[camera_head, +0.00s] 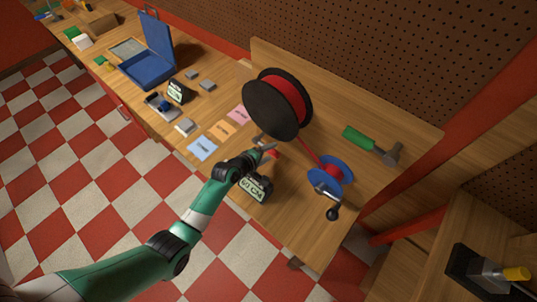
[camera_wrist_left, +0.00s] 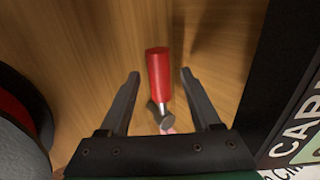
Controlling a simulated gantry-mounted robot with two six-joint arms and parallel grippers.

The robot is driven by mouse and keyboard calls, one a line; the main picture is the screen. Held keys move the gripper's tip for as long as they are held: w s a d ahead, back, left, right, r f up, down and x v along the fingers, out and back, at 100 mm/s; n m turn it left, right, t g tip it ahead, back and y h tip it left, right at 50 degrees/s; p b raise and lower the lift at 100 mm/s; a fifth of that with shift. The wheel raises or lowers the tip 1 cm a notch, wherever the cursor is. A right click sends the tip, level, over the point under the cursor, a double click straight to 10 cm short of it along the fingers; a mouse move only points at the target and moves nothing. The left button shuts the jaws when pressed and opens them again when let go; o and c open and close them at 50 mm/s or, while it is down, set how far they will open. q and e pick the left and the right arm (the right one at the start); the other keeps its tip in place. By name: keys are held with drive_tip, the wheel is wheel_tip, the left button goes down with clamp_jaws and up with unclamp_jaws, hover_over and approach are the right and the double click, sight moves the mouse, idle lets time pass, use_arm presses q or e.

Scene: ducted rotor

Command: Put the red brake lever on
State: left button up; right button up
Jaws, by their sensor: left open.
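The red brake lever (camera_wrist_left: 158,75) has a red handle and a metal end with a round knob. In the left wrist view it lies between the two fingers of my left gripper (camera_wrist_left: 160,76), with a gap on each side. The left gripper is open and not closed on it. In the head view my left gripper (camera_head: 265,152) is low over the bench beside the large black spool, and a bit of the red lever (camera_head: 274,154) shows by its fingers. The black spool (camera_head: 262,108) carries red cable that runs to a blue reel (camera_head: 343,165) with a crank. My right gripper is out of view.
A small display reading centimetres (camera_head: 254,190) stands close beside my left gripper. Pink, orange and blue cards (camera_head: 202,147) lie to the left. An open blue case (camera_head: 148,70) stands farther left.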

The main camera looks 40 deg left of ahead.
use_arm(q)
clamp_jaws()
idle(0.3)
idle(1.1)
